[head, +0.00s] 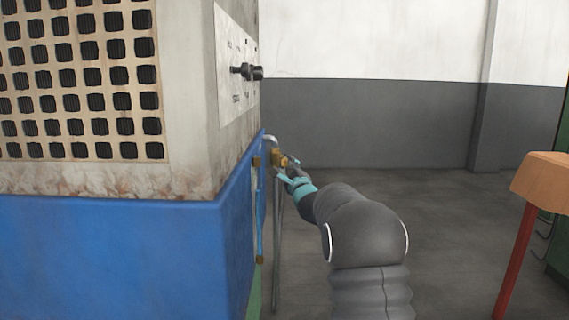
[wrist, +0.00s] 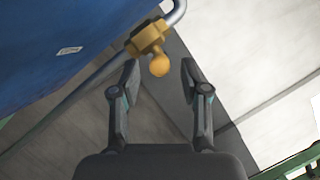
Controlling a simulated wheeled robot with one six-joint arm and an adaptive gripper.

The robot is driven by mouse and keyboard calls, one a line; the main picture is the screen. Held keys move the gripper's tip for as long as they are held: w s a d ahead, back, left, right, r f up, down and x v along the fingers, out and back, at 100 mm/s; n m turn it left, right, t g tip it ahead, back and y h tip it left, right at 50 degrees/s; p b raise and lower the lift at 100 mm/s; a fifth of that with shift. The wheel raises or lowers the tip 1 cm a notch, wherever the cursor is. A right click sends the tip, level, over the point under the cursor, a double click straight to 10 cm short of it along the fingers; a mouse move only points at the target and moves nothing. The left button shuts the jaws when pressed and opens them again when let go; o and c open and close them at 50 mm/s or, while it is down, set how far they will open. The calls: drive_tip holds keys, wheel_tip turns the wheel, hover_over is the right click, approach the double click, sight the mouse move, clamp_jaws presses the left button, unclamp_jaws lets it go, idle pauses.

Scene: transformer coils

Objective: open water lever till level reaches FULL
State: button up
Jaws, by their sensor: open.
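A brass water valve (head: 279,158) sits on a grey pipe at the right side of the blue machine base (head: 110,255). It also shows in the wrist view (wrist: 148,36), where its rounded lever end (wrist: 159,66) points toward my gripper. My gripper (head: 291,168) is open close by the valve. In the wrist view the open fingers (wrist: 159,74) stand on either side of the lever end, with gaps at both sides. A thin upright tube with blue in it (head: 260,215) and brass ends, apparently the level gauge, stands beside the valve. No FULL mark is readable.
A panel with a black knob (head: 247,72) is on the machine above the valve. A grey pipe (head: 277,245) runs down to the floor. An orange-topped stand with a red leg (head: 541,178) is at the right.

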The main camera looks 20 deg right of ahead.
sight(284, 159)
drive_tip(key=shift+x, duration=1.75)
clamp_jaws()
